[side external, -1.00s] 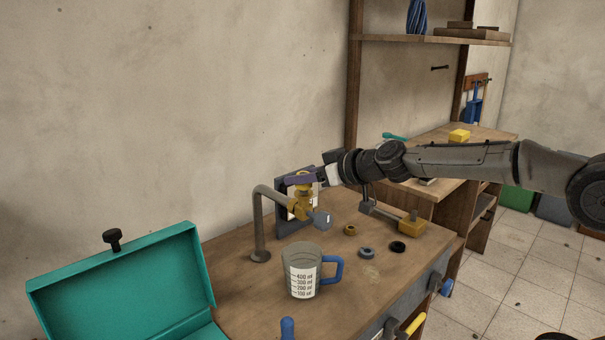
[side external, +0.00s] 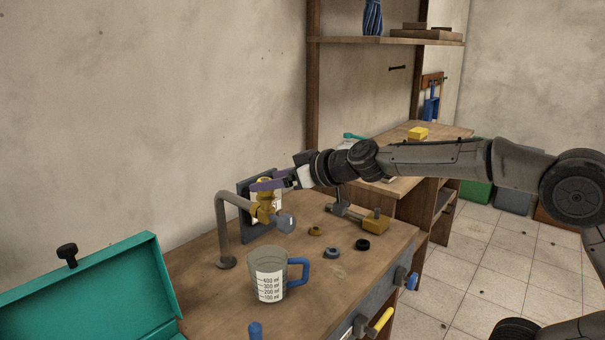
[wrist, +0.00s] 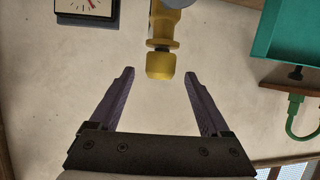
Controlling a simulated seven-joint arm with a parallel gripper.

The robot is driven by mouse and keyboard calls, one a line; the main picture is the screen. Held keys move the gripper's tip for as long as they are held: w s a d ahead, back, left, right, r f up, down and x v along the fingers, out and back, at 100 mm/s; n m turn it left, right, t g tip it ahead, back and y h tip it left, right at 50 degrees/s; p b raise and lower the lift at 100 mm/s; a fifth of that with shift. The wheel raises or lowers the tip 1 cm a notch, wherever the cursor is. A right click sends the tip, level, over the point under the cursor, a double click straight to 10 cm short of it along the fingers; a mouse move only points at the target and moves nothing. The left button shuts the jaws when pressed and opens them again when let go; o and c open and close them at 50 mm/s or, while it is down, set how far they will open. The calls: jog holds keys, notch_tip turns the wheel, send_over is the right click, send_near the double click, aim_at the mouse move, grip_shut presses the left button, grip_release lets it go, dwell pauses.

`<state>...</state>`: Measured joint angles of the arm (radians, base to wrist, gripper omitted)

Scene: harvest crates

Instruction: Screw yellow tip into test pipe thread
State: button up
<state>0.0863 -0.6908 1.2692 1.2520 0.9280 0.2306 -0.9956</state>
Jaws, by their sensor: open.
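A grey bent test pipe (side external: 221,225) rises from the bench and ends in a yellow fitting (side external: 264,212) with a grey knob. A yellow tip (wrist: 160,66) sits at the end of the yellow fitting in the wrist view, in line with it; I cannot tell how far it is threaded in. My gripper (wrist: 158,76) has purple fingers spread wide, one on each side of the yellow tip. Gaps show between the tip and both fingers. In the side view, my gripper (side external: 266,184) is at the top of the fitting, and the fingers partly hide the tip.
A gauge panel (wrist: 88,20) stands close to the pipe. A measuring cup (side external: 268,277) with a blue handle, several rings and a yellow-and-grey part (side external: 375,222) are on the bench (side external: 320,290). An open teal case (side external: 90,295) is at the left.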

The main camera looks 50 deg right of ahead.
jog(key=v, duration=1.1)
dwell(0.8)
jog(key=o, duration=0.3)
jog(key=shift+r, duration=0.1)
